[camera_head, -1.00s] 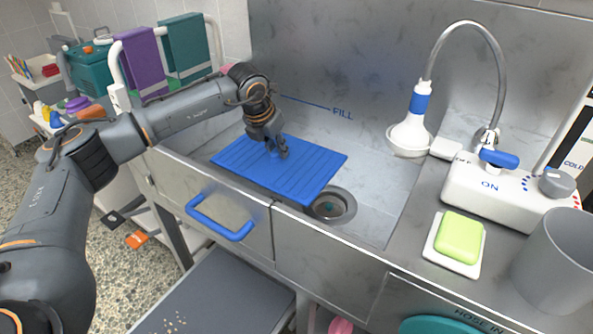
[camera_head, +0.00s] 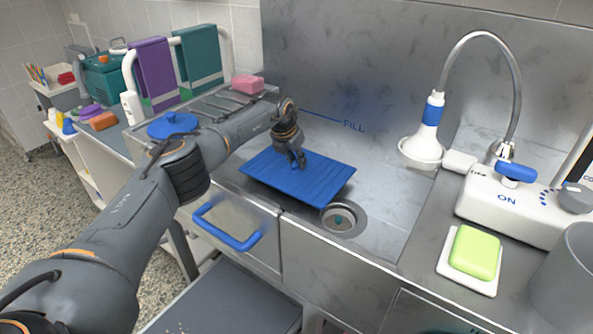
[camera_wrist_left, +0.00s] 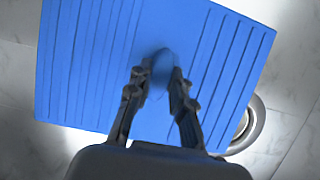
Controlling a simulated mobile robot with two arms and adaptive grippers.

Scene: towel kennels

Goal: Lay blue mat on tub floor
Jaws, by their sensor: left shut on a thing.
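The blue mat (camera_head: 322,182) is a flat ribbed sheet inside the steel tub (camera_head: 385,215), to the left of and partly beside the round drain (camera_head: 343,218). My left gripper (camera_head: 299,162) is over the mat's upper middle and shut on it. In the left wrist view the mat (camera_wrist_left: 215,60) fills most of the picture, with a pinched spot between the fingertips (camera_wrist_left: 160,72). The drain (camera_wrist_left: 248,125) shows past its right edge there. I cannot tell whether the mat touches the tub floor all over. My right gripper is not in view.
A green soap (camera_head: 474,252) on a white dish and a grey cup (camera_head: 568,280) stand on the right ledge. Purple (camera_head: 153,72) and teal (camera_head: 198,58) towels hang at the back left. The tub front has a blue handle (camera_head: 228,228).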

